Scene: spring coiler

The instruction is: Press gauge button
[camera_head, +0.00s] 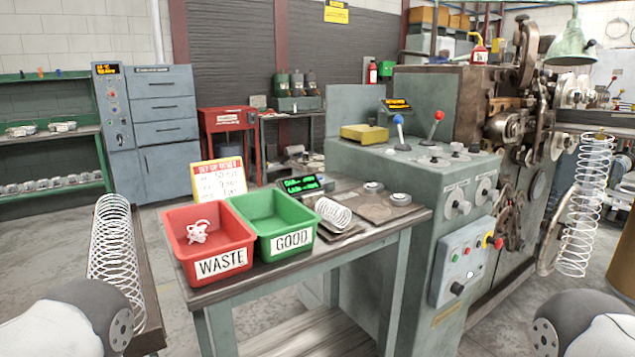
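A small gauge display (303,184) with green lit text stands on the green bench, behind the bins. A coil spring (333,213) lies on a flat dark plate in front of it. Two round grey knob-like pieces, one farther back (373,187) and one nearer (400,199), sit on a plate to the right. I cannot tell whether either is the gauge button. Parts of my own arms show at the lower left and lower right corners. Neither gripper is in view.
A red WASTE bin (208,241) holding a tangled white piece and a green GOOD bin (274,222) stand at the bench's left. The coiler machine (410,165), with levers and a button panel (467,262), borders the bench's right.

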